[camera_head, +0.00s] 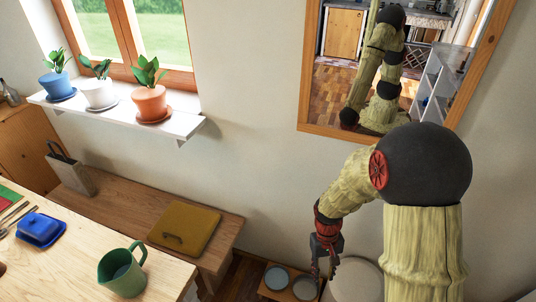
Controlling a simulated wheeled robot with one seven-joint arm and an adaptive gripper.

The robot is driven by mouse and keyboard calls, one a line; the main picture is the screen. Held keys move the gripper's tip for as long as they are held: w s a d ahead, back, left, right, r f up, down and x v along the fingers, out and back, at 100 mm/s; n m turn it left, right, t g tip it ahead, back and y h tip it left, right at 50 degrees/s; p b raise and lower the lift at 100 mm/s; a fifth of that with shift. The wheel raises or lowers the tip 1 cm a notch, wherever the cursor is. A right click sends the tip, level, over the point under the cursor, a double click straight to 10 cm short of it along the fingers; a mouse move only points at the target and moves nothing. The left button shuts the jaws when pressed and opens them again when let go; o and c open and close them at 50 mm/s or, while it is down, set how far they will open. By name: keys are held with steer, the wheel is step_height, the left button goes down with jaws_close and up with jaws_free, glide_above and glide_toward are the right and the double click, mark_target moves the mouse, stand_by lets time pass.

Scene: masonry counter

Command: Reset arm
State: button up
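My arm comes in at the lower right, with a large dark joint and pale yellow, wood-like links. It bends left and down to my gripper (324,271), which hangs with its fingers pointing down. The two dark fingers look apart, with nothing seen between them. Below and to the left of the fingers, a blue-grey bowl (277,277) and a second light bowl (304,288) sit low on a small wooden surface. The gripper's height above them is hard to tell.
A round pale surface (356,283) lies beside the gripper, partly behind my arm. A wooden bench (130,197) with a mustard folder-like item (185,228) runs along the wall. A counter (75,270) holds a green jug (122,271) and blue butter dish (40,229). A mirror (308,103) hangs behind my arm.

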steer(key=s+r+t, duration=0.2)
steer(key=s+r, duration=0.2)
steer(key=r, duration=0.7)
steer(key=s+r+m+t, duration=0.1)
steer(key=s+r+t, duration=0.2)
steer(key=r, duration=0.8)
steer(key=s+d+r+t+p, duration=0.1)
steer(key=s+r+t, duration=0.2)
steer(key=r, duration=0.9)
steer(key=s, duration=0.3)
steer(key=shift+y, duration=0.3)
